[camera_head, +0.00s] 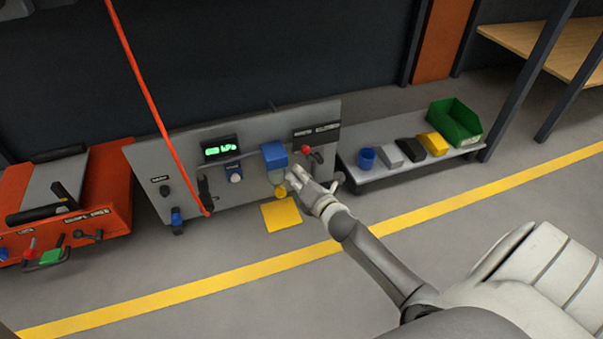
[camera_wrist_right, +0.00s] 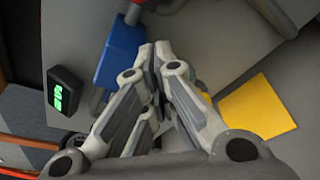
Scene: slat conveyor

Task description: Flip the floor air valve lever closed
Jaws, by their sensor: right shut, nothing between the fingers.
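A grey upright panel (camera_head: 258,117) stands on the floor with air fittings on its face. A blue filter-regulator body (camera_head: 274,154) is near its right half, and shows as a blue block (camera_wrist_right: 120,55) in the right wrist view. A red knob (camera_head: 307,150) with a grey metal part beside it is right of the blue body; I cannot tell for sure which part is the valve lever. My right gripper (camera_head: 293,175) is shut and empty, in front of the panel just below the blue body; its closed fingertips (camera_wrist_right: 153,48) overlap the blue block's edge. My left gripper is out of view.
A green display (camera_head: 219,148) and a black handle (camera_head: 205,190) are further left on the panel. A yellow plate (camera_head: 281,214) lies on the floor. A low shelf (camera_head: 385,177) with bins is at right, an orange machine (camera_head: 104,200) at left.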

